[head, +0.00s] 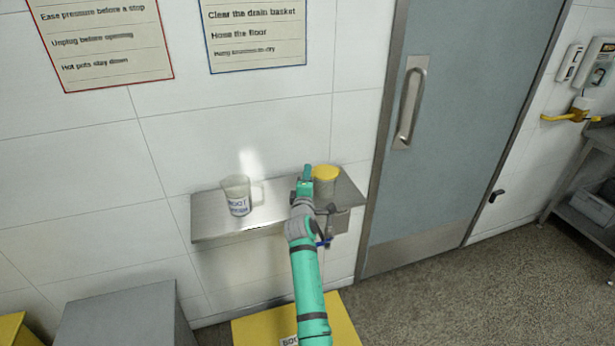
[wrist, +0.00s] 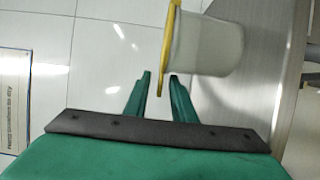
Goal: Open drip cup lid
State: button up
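The drip cup (head: 324,184) looks like a pale cup with a round yellow lid (head: 326,172), standing at the right part of a metal wall shelf. The lid lies on the cup's mouth. In the wrist view the cup (wrist: 208,45) appears sideways, with the yellow lid (wrist: 170,45) seen edge-on. My gripper (head: 306,170) is just left of the cup in the head view. In the wrist view its green fingers (wrist: 160,78) are apart, and the lid's lower end shows between them in the picture. I cannot tell whether they touch it.
A clear labelled jug (head: 238,194) stands on the left part of the metal shelf (head: 212,212). A grey door (head: 455,110) is to the right. A yellow block (head: 262,332) and a grey box (head: 120,318) are below.

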grip_shut()
dwell(1.4)
